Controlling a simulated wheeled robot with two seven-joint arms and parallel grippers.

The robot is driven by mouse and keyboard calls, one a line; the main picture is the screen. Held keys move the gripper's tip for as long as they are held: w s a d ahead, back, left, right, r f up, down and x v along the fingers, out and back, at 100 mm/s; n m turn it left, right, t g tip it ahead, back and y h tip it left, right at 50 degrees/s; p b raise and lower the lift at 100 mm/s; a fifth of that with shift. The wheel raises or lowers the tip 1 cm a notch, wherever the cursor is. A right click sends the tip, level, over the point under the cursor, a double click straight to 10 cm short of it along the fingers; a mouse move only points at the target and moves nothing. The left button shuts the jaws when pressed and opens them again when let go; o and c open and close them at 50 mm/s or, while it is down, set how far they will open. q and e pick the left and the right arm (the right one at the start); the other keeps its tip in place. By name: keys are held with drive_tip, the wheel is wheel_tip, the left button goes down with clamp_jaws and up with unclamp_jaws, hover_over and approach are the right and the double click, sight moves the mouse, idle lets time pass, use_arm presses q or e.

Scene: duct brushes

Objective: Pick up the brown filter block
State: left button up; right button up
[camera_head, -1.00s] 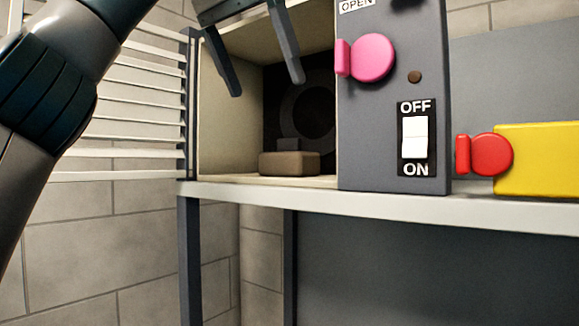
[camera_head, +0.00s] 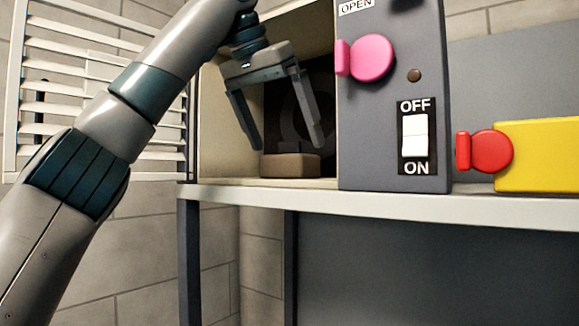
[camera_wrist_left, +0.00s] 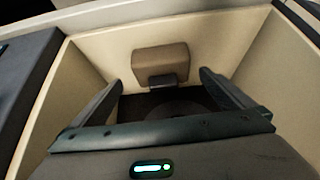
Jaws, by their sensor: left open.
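The brown filter block (camera_head: 290,166) sits on the floor of the open duct box, near its front. In the left wrist view the block (camera_wrist_left: 160,60) lies beyond the fingertips, roughly centred between them, with a small dark tab (camera_wrist_left: 162,81) on one side. My left gripper (camera_head: 286,148) is open and empty, its two fingers pointing down at the box opening. The fingertips are just above the block and appear apart from it; the exact depth gap is hard to tell. In the head view the tab is not clearly visible. My right gripper is not in view.
The box's cream side wall (camera_head: 222,120) stands left of the gripper. The grey switch panel (camera_head: 375,110) with a pink knob (camera_head: 371,60) stands close on the right. A white slatted panel (camera_head: 60,60) is at left. A red knob (camera_head: 491,151) and yellow block (camera_head: 540,157) sit further right.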

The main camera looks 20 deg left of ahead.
sight(287, 149)
use_arm(q)
drive_tip(key=shift+w+p+x, duration=0.2)
drive_tip(key=shift+p+x, duration=0.75)
drive_tip(key=shift+x, duration=1.2)
drive_tip(key=shift+w+a+f, duration=0.1)
drive_tip(key=shift+w+f, duration=0.15)
drive_tip(key=shift+f, duration=0.1)
drive_tip(key=shift+s, duration=0.1)
drive_tip(key=c, duration=1.2)
